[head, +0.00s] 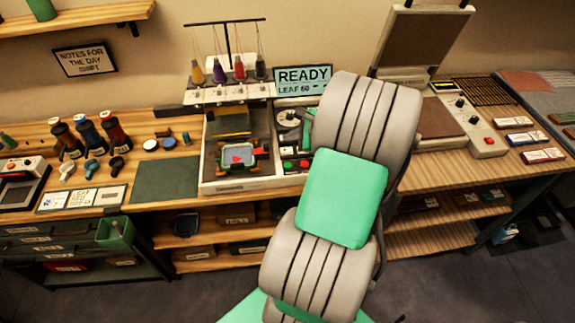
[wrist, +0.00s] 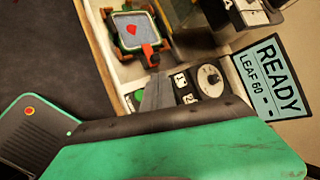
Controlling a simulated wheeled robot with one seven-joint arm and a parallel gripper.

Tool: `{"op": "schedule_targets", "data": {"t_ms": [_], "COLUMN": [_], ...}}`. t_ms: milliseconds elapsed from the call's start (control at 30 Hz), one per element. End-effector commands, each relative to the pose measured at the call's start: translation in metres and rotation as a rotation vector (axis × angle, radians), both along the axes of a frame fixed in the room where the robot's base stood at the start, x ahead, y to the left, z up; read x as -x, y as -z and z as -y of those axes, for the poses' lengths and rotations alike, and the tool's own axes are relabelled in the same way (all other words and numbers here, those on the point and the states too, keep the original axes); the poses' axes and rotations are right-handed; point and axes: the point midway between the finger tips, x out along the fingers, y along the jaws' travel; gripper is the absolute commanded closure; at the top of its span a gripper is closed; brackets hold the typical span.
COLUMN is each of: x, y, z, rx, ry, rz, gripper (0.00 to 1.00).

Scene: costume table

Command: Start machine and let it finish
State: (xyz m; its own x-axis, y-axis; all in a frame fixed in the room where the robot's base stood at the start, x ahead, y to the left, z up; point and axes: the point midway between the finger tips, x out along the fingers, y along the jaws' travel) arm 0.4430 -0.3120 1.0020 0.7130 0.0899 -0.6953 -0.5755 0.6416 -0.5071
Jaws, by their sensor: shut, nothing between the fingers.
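The embroidery machine (head: 240,184) stands on the bench at centre, with several thread cones (head: 238,68) above it. Its hoop (head: 236,156) holds pale blue cloth with a red motif, and it also shows in the wrist view (wrist: 133,27). The display (head: 303,80) reads READY, LEAF 60; it also shows in the wrist view (wrist: 270,80). A green button (head: 289,166) and a red button (head: 304,163) sit on the panel right of the hoop. A dial (wrist: 210,78) is above them. My gripper (wrist: 157,92) is shut and empty over this panel; the fingertips hide part of it. I cannot tell contact.
A heat press (head: 440,115) stands to the right, with small boxes (head: 525,138) beside it. Dark bottles (head: 88,135) and stamps stand at left. A bare dark green mat (head: 165,180) lies left of the machine. My arm hides the bench right of the panel.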

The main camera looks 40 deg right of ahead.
Motion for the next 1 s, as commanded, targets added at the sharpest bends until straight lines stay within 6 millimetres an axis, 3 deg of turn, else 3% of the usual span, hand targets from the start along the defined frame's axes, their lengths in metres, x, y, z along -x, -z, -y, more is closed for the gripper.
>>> {"op": "schedule_targets", "data": {"t_ms": [700,1000], "x": [0.000,0.000], "y": [0.083,0.087], "z": [-0.001,0.000], "rx": [0.001,0.002], "ry": [-0.002,-0.002], "rz": [-0.002,-0.001], "gripper": [1.00,1.00]}}
